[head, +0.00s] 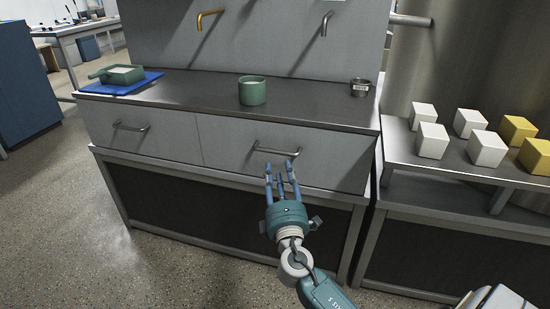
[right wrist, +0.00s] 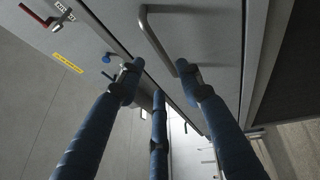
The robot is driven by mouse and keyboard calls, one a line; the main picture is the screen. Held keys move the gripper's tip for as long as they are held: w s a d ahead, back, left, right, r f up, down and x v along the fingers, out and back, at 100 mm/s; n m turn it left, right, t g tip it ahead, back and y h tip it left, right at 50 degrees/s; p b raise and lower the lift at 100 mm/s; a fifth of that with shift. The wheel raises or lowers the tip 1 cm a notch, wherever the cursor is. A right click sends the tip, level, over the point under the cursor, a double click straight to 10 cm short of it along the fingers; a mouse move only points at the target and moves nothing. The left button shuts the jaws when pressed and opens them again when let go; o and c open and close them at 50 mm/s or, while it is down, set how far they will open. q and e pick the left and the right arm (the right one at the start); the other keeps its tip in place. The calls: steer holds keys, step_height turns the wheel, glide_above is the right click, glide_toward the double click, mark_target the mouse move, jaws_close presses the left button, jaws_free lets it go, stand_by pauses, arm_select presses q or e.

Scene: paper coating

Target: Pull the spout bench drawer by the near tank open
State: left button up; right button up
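The spout bench has two grey drawers side by side. The right drawer (head: 235,155), nearer the big metal tank (head: 460,50), looks shut and flush with the left drawer (head: 165,143). Its bar handle (head: 262,148) also shows in the right wrist view (right wrist: 152,32). My left gripper is out of view.
On the bench top stand a green cup (head: 252,91), a small metal cup (head: 360,88) and a green scoop-like container (head: 118,75) on a blue mat (head: 140,84). A side table (head: 425,160) at right holds several white and yellow blocks. Floor at left is clear.

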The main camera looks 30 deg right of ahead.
mark_target(275, 152)
steer(key=x, duration=0.9)
steer(key=shift+w+d, duration=0.15)
steer(key=shift+w, duration=0.25)
jaws_close()
